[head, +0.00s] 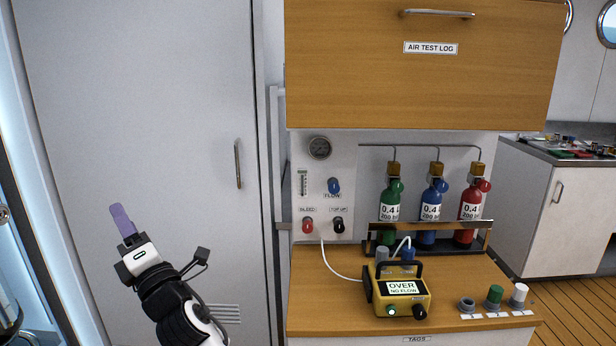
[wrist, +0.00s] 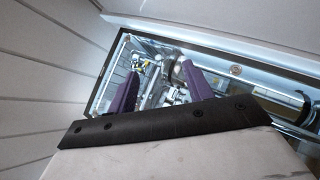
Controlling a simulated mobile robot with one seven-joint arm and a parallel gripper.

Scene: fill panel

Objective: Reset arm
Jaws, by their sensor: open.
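My gripper (head: 122,218) is raised at the lower left in the head view, in front of a tall grey locker door and well left of the bench. In the wrist view my gripper (wrist: 158,88) shows two purple fingers spread apart with nothing between them. It is open and empty and touches nothing that I can see. Beyond the fingers, the wrist view shows a dark-framed opening (wrist: 108,75) with pipes and metal parts behind it.
A wooden bench (head: 325,290) carries a yellow meter (head: 380,300) reading "OVER NO FLOW" and several small caps at right. Green (head: 389,208), blue (head: 431,212) and red (head: 470,208) cylinders stand behind a rail. The grey locker door (head: 140,100) has a vertical handle (head: 238,164).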

